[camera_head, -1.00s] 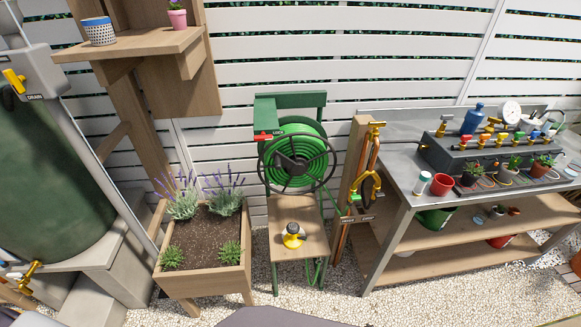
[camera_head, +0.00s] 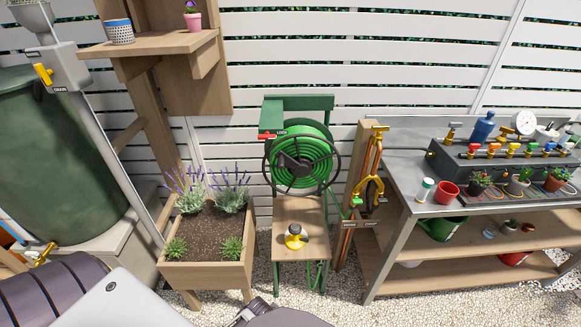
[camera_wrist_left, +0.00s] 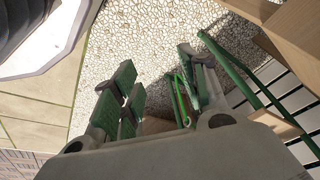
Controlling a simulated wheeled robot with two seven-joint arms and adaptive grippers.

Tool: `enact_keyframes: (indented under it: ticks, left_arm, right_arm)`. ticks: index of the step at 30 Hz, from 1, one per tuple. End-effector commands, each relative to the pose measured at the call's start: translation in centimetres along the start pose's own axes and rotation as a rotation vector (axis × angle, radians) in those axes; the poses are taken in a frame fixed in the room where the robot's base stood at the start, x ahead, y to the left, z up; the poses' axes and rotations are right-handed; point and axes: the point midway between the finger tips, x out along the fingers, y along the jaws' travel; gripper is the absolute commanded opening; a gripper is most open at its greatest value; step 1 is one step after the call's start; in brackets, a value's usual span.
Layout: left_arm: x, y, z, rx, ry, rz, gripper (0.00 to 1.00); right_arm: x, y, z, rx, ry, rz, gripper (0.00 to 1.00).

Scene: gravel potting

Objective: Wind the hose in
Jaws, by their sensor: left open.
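The hose reel (camera_head: 301,160) stands against the fence in the head view, with green hose coiled on its drum behind a dark spoked wheel. A red lever (camera_head: 270,135) marked LOCK sits at its upper left. A yellow-and-black nozzle (camera_head: 294,238) stands on the wooden shelf (camera_head: 310,215) below the reel. Some green hose (camera_head: 319,274) hangs beside the stand's lower legs. My left gripper (camera_wrist_left: 155,90) is open in the left wrist view, its green-padded fingers apart. Green hose or tubing (camera_wrist_left: 180,98) shows behind one finger; I see no grip on it. My right gripper is not in view.
A planter (camera_head: 207,275) with lavender stands left of the reel. A post (camera_head: 352,200) with a yellow tap and a workbench (camera_head: 410,200) with pots and valves stand right. A green tank (camera_head: 55,160) is far left. Gravel (camera_wrist_left: 150,45) covers the ground.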

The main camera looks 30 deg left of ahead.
Motion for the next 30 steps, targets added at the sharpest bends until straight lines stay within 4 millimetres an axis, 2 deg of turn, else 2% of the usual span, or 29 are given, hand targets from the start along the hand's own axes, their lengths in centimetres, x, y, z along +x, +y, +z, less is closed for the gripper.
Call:
enact_keyframes:
  ticks: [8, 17, 23, 30]
  left_arm:
    - [-5.8, -1.0, -3.9, 0.002, 0.038, -0.02, 0.43]
    - [-12.5, -3.6, -7.6, 0.015, 0.114, -0.083, 0.43]
    - [-16.3, -6.6, -9.9, 0.035, 0.194, -0.159, 0.43]
    - [-21.3, -12.3, -13.6, 0.104, 0.357, -0.325, 0.43]
  right_arm:
    - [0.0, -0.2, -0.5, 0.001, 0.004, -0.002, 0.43]
    - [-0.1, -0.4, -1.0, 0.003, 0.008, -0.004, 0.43]
    - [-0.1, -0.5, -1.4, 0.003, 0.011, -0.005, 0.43]
    - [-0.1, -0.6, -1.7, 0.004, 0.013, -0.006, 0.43]
